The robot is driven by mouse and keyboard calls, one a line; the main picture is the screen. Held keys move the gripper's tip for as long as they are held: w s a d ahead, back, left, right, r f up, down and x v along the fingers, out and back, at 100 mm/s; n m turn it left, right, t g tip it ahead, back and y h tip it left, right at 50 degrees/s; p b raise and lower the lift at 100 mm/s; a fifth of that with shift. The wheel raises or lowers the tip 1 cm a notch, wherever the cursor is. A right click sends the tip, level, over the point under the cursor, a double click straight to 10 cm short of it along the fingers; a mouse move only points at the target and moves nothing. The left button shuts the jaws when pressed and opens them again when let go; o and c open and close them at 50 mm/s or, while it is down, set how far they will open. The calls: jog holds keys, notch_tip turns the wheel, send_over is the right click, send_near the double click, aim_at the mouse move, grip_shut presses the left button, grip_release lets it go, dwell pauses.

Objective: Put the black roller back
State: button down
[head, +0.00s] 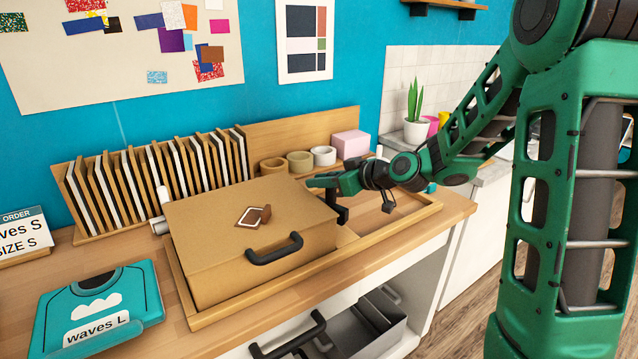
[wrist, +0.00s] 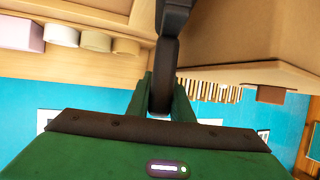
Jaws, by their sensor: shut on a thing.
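My gripper (head: 322,182) is over the wooden tray, just right of the cardboard box, at about the height of its top. In the wrist view its two fingers (wrist: 162,100) are closed on the black roller (wrist: 166,60). The roller hangs down below the fingers, and a dark part of it shows under my gripper in the head view (head: 342,213). My wrist and fingers hide part of it, so its full shape cannot be made out.
The cardboard box (head: 240,225) with a black handle fills the left of the wooden tray (head: 405,222); bare tray lies to its right. Tape rolls (head: 299,161), a pink block (head: 351,144) and a plant (head: 416,115) stand behind.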

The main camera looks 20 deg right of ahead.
jog(key=shift+f, duration=0.15)
jog(key=shift+f, duration=0.15)
dwell(0.4)
jog(key=shift+r, duration=0.35)
jog(key=shift+c, duration=1.4)
grip_release()
jog(key=s+d, duration=0.5)
jog(key=s, duration=0.2)
jog(key=shift+s, duration=0.2)
dwell(0.4)
jog(key=shift+s+d, duration=0.1)
dwell(0.4)
